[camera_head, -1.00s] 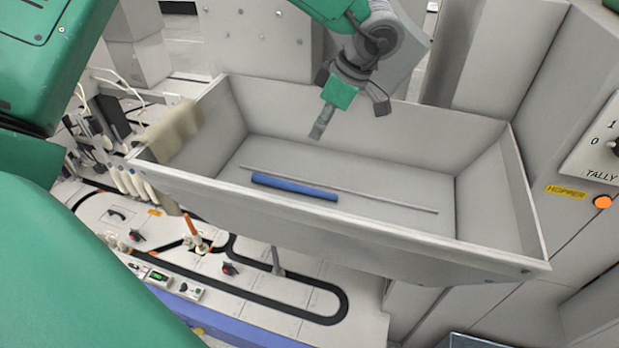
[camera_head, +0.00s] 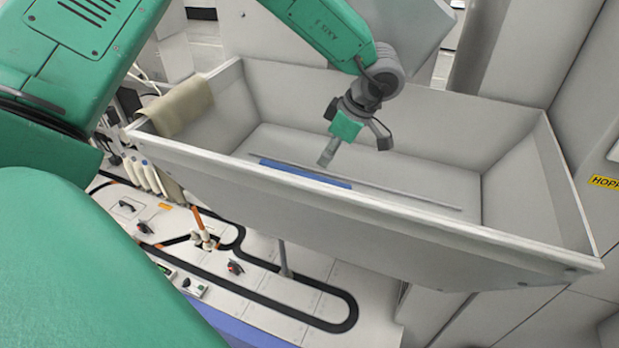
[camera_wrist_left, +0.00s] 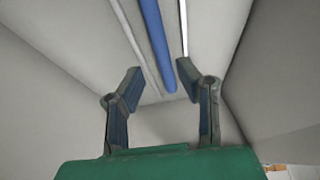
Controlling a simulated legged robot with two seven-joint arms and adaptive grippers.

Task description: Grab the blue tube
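The blue tube (camera_head: 298,173) lies on the floor of the large grey tray (camera_head: 390,227). The tray's near wall hides part of its near side. My left gripper (camera_head: 326,157) points down inside the tray, just above and behind the tube in the head view. In the left wrist view the two fingers (camera_wrist_left: 161,80) are spread apart with nothing between them. There the blue tube (camera_wrist_left: 157,42) runs away from me beyond the fingertips, with its near end roughly between them, apart from both. My right gripper is in neither view.
A thin grey rod (camera_head: 412,195) lies behind the tube on the tray floor. A beige cloth (camera_head: 180,110) hangs over the tray's left wall. Tray walls surround the gripper; the floor to the right is mostly bare. A bench with a black track (camera_head: 300,313) stands in front.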

